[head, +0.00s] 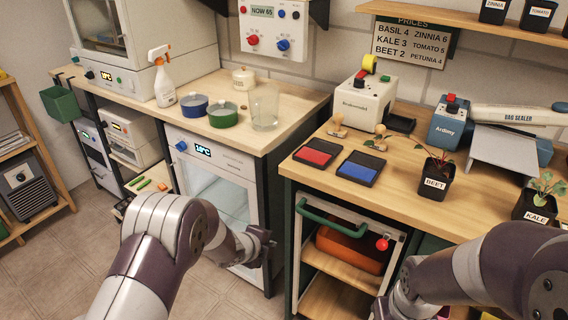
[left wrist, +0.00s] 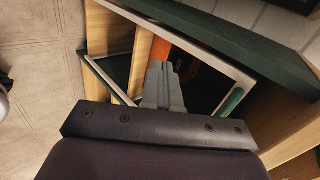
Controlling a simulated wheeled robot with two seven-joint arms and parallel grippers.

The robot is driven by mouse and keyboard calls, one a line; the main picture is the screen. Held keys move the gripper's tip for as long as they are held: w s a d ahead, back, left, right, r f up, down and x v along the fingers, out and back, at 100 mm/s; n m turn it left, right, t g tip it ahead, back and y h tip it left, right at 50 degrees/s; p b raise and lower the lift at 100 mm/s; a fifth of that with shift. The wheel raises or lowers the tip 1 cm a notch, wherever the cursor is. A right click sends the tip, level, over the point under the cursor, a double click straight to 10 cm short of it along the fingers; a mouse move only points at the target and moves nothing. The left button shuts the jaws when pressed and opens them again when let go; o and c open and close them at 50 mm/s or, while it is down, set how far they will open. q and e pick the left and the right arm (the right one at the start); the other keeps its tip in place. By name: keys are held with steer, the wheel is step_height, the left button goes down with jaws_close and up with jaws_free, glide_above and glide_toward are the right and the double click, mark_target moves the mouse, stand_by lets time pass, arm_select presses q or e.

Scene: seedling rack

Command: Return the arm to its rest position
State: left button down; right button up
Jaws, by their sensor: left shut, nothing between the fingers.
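My left arm comes in from the lower left in the head view. It ends at my left gripper (head: 268,246), in the air before the glass-door cabinet (head: 222,180) and left of the workbench. In the left wrist view the fingers of my left gripper (left wrist: 164,75) are together, with nothing between them. My right arm comes in from the lower right, low before the right workbench. Its gripper end (head: 382,308) is at the bottom edge of the head view, partly hidden, and its fingers are not clear.
The open compartment under the right bench has a green handle (head: 330,222) and an orange bin (head: 352,248). The benchtop (head: 300,182) holds red and blue stamp pads and a BEET pot (head: 435,183). Tiled floor (head: 60,270) is free at left.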

arm_select(q)
steer(key=s+a+f+n+g+y, duration=0.1)
steer(key=s+a+n+g+y, duration=0.3)
steer(key=s+a+n, duration=0.6)
steer(key=s+a+r+n+g, duration=0.1)
steer(key=s+r+n+g, duration=0.35)
steer(key=s+n, duration=0.9)
steer(key=s+r+t+p, duration=0.2)
steer(key=s+r+p, duration=0.1)
steer(key=r+p, duration=1.4)
step_height(320, 180, up, 6)
steer(key=shift+a+f+p, duration=0.1)
steer(key=shift+a+p, duration=0.15)
steer(key=shift+p, duration=0.1)
arm_select(e)
step_height(320, 180, up, 18)
steer(key=shift+f, duration=0.15)
arm_select(q)
steer(key=shift+m, duration=0.25)
arm_select(e)
steer(key=shift+c, duration=0.3)
